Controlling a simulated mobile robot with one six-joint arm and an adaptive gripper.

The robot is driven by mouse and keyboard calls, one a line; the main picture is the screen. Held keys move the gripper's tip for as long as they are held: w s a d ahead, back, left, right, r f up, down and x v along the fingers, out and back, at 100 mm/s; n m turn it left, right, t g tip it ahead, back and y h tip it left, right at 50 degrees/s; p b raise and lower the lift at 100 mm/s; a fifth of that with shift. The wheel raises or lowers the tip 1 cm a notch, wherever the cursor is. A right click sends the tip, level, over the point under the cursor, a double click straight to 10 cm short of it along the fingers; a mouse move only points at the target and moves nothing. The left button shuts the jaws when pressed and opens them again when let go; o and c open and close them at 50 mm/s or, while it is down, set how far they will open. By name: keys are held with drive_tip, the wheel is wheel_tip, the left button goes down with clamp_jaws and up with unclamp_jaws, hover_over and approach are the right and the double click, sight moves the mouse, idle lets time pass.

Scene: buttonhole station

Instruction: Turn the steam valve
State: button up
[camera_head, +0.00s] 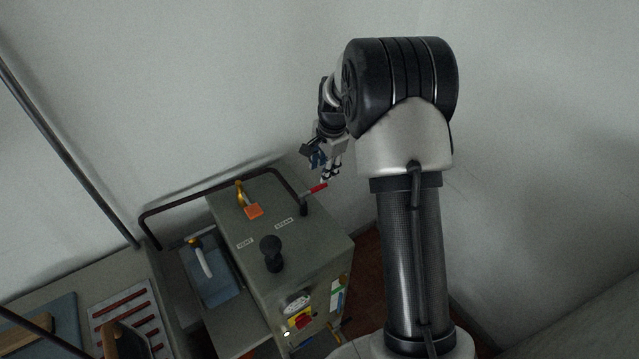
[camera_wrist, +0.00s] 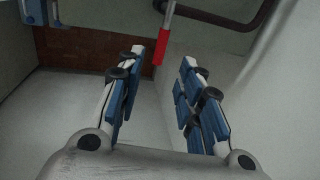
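The steam valve is a lever with a red grip (camera_head: 318,188) on a dark post at the back right corner of the grey cabinet top, near a STEAM label (camera_head: 284,223). In the wrist view the red grip (camera_wrist: 163,47) hangs from the top, just beyond and between my fingertips. My gripper (camera_head: 331,173) is just above the red grip in the head view. In the wrist view my gripper (camera_wrist: 162,64) is open, with blue-padded fingers apart and nothing held. Contact with the grip cannot be told.
The grey cabinet (camera_head: 312,250) also carries a black knob (camera_head: 271,252), an orange tag (camera_head: 253,211) on a brass piece, and a VENT label (camera_head: 245,243). A dark bent tube (camera_head: 190,198) runs along its back. A wall stands close behind; a slatted tray (camera_head: 128,312) lies left.

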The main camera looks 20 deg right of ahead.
sight(320, 186)
drive_tip(key=f, duration=0.2)
drive_tip(key=w+f, duration=0.1)
drive_tip(key=f, duration=0.5)
drive_tip(key=shift+w+a+b, duration=0.15)
drive_tip(key=shift+w+b, duration=0.15)
drive_tip(key=shift+w, duration=0.05)
clamp_jaws()
